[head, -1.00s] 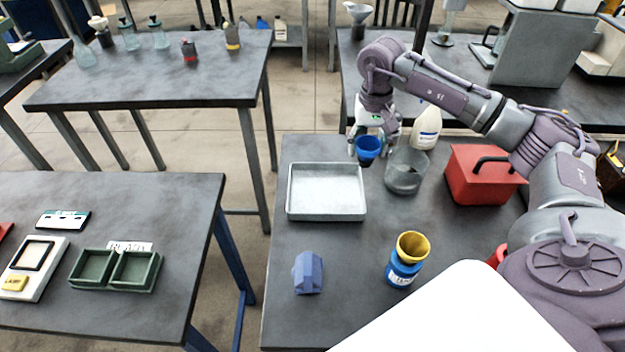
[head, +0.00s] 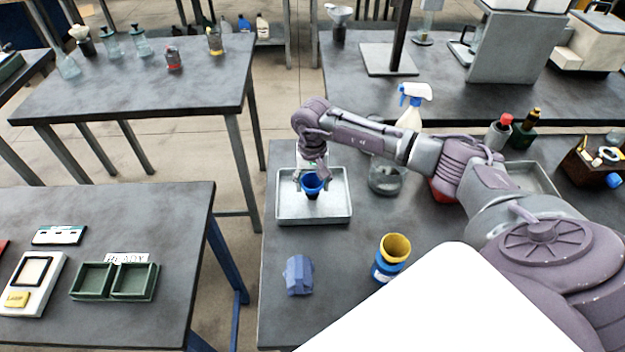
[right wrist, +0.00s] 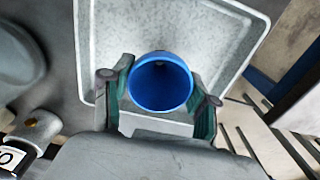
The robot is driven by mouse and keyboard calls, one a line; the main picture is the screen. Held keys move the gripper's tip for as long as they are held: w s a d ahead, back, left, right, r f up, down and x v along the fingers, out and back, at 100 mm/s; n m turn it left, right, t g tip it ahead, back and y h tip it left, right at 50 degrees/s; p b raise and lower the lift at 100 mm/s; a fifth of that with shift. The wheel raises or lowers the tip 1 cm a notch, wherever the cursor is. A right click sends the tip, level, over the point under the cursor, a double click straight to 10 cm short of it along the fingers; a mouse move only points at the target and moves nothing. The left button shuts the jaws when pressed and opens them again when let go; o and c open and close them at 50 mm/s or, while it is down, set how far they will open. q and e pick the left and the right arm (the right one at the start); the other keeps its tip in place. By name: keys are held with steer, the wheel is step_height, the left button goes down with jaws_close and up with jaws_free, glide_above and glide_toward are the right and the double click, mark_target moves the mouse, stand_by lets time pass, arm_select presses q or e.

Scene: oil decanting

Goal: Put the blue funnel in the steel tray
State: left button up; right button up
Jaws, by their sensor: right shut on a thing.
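The blue funnel (head: 312,182) is held in my right gripper (head: 311,178), over the steel tray (head: 285,215) in the head view. In the right wrist view the funnel (right wrist: 160,82) sits between the two green-padded fingers of the gripper (right wrist: 160,95), with its open mouth toward the camera. The tray floor (right wrist: 115,40) shows behind it. I cannot tell whether the funnel's lower end touches the tray. My left gripper is not in view.
A glass beaker (head: 386,178) stands right of the tray, by a spray bottle (head: 411,108). A yellow funnel (head: 395,247) sits on a blue container (head: 383,268) in front.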

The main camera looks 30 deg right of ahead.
mark_target(312, 180)
steer(key=shift+f+b, duration=0.2)
steer(key=shift+b, duration=0.1)
steer(key=o, duration=1)
steer(key=shift+r, duration=0.1)
steer(key=shift+r, duration=0.1)
steer(key=shift+r, duration=0.2)
step_height(312, 180, up, 12)
steer(key=b, duration=0.3)
steer(key=shift+f, duration=0.1)
